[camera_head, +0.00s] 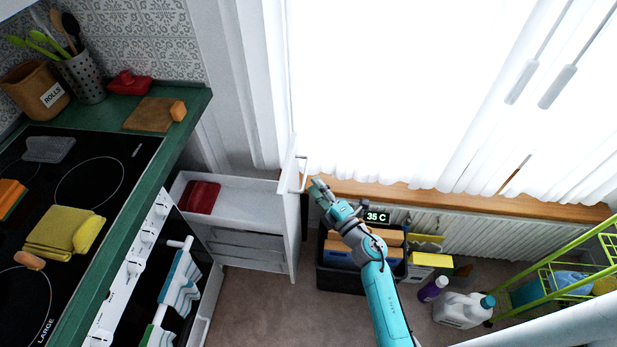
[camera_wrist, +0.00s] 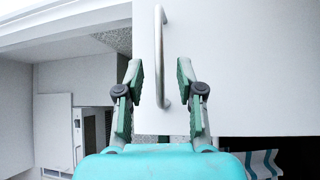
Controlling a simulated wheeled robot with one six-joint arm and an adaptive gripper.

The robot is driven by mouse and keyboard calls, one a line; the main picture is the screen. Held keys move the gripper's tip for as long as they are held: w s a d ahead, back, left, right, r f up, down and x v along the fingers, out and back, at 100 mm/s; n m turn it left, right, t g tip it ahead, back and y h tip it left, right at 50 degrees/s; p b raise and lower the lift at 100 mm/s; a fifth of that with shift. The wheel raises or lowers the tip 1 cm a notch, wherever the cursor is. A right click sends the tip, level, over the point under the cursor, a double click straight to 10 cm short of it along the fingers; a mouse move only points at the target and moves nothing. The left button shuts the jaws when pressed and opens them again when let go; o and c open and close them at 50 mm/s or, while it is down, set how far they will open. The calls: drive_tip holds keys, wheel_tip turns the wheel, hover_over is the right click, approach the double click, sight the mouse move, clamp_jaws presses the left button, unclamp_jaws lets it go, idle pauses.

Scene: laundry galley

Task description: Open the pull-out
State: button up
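The pull-out (camera_head: 238,203) stands out from under the counter, its white upper tray and lower tiers showing from above. Its tall white front panel (camera_head: 290,225) faces right, with a metal bar handle (camera_head: 303,172) near the top. In the wrist view the front (camera_wrist: 240,70) fills the right side and the handle (camera_wrist: 160,60) runs upright between my fingers. My gripper (camera_head: 317,187) is just right of the panel. In the wrist view its fingers (camera_wrist: 160,72) are apart, with a gap on both sides of the handle; no contact shows.
A red container (camera_head: 202,197) lies in the upper tray. A dark crate (camera_head: 340,278) with folders stands on the floor right of the panel. A purple bottle (camera_head: 433,289) and white jug (camera_head: 463,310) stand farther right. The stove (camera_head: 88,178) is at left.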

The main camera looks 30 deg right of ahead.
drive_tip(key=s, duration=0.6)
drive_tip(key=shift+d+f, duration=0.45)
